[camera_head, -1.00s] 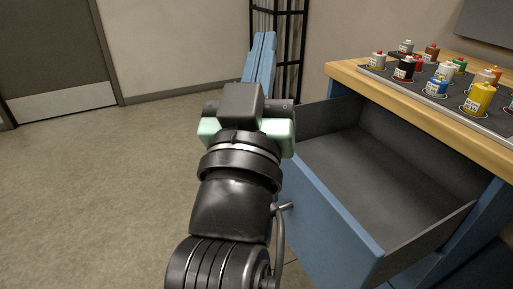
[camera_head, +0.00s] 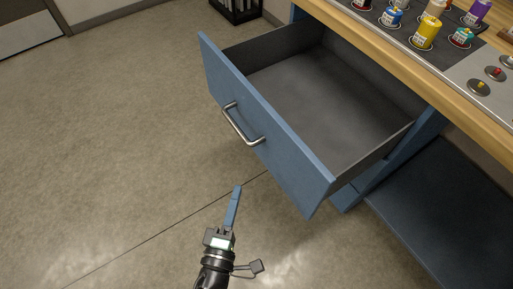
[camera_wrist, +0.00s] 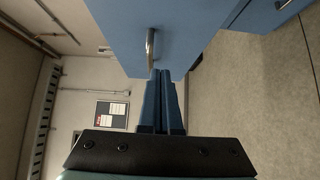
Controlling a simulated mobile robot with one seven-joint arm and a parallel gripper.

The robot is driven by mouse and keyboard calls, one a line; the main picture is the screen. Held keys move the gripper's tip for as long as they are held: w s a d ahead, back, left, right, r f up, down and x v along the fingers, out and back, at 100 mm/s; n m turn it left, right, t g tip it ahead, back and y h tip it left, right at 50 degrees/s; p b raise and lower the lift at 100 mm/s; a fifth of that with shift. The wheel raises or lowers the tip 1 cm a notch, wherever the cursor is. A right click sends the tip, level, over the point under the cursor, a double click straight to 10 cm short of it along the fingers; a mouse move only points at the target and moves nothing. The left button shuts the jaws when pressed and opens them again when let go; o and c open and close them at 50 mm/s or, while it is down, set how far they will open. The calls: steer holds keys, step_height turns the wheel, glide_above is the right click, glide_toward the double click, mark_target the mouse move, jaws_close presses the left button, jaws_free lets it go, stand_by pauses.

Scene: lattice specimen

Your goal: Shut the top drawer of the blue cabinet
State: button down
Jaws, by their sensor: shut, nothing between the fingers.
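The top drawer (camera_head: 268,128) of the blue cabinet (camera_head: 427,128) is pulled well out, and its grey inside looks empty. A silver bar handle (camera_head: 240,124) is on its blue front. My gripper (camera_head: 237,190) is shut and empty, with its blue fingers pointing toward the drawer front from below it in the head view. In the wrist view the shut fingertips (camera_wrist: 164,74) appear just under the handle (camera_wrist: 150,48) on the drawer front (camera_wrist: 190,30). I cannot tell whether they touch it.
A dark lower shelf (camera_head: 440,210) lies at the right. The floor (camera_head: 120,150) left of the drawer is clear.

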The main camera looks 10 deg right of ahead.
steer(key=s+d+x, duration=0.1)
steer(key=d+x, duration=0.1)
steer(key=x, duration=1)
steer(key=shift+w+d, duration=0.25)
steer(key=shift+d, duration=0.2)
steer(key=shift+f, duration=0.1)
